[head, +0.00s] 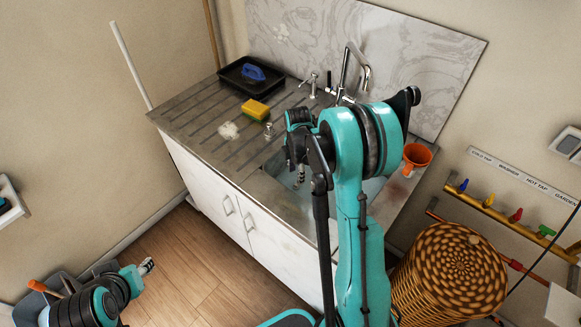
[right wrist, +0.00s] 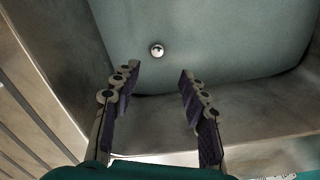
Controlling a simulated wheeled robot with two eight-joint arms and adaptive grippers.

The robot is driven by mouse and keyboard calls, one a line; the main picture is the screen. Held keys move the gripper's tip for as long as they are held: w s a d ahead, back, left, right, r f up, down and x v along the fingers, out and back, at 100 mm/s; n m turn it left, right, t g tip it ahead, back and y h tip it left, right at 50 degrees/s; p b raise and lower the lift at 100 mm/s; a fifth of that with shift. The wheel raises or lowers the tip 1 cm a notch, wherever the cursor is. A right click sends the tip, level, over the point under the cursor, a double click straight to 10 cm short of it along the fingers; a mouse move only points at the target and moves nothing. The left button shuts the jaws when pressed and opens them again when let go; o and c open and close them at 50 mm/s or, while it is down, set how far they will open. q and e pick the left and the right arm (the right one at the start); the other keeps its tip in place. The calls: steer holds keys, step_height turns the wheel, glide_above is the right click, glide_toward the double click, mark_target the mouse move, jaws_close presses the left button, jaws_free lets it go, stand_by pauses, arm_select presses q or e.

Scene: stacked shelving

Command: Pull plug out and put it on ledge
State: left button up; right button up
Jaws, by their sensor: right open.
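The sink basin (head: 262,188) is set into the steel counter and is partly hidden by my right arm. In the right wrist view, a small round shiny metal piece (right wrist: 157,50), which looks like the plug, sits on the grey-green basin surface. My right gripper (head: 298,178) is over the basin, pointing down. In the right wrist view it (right wrist: 160,88) is open and empty, with the metal piece beyond the fingertips and apart from them. My left gripper (head: 147,267) is low at the left, away from the counter; its finger gap is too small to judge.
The ribbed drainboard (head: 192,118) holds a black tray (head: 232,84) with a blue brush, a yellow sponge (head: 255,109) and a small metal item (head: 268,130). A tap (head: 350,68) stands behind the basin. An orange cup (head: 416,157) and wicker basket (head: 450,275) are at the right.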

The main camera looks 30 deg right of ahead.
mark_target(296, 186)
steer(key=shift+w+d+f+n, duration=0.2)
steer(key=shift+w+f+n, duration=0.1)
steer(key=shift+f, duration=0.3)
steer(key=shift+w+d+f+n, duration=0.2)
steer(key=shift+w+f+n, duration=0.1)
steer(key=shift+f, duration=0.3)
step_height(296, 186, down, 8)
steer(key=b, duration=0.2)
steer(key=shift+s+r+b, duration=0.1)
steer(key=shift+s+b, duration=0.05)
steer(key=shift+b, duration=0.2)
arm_select(q)
steer(key=shift+w+a+f, duration=0.1)
steer(key=shift+w+f, duration=0.05)
steer(key=shift+f, duration=0.45)
steer(key=shift+w+f, duration=0.1)
steer(key=shift+f, duration=0.5)
arm_select(e)
jaws_close()
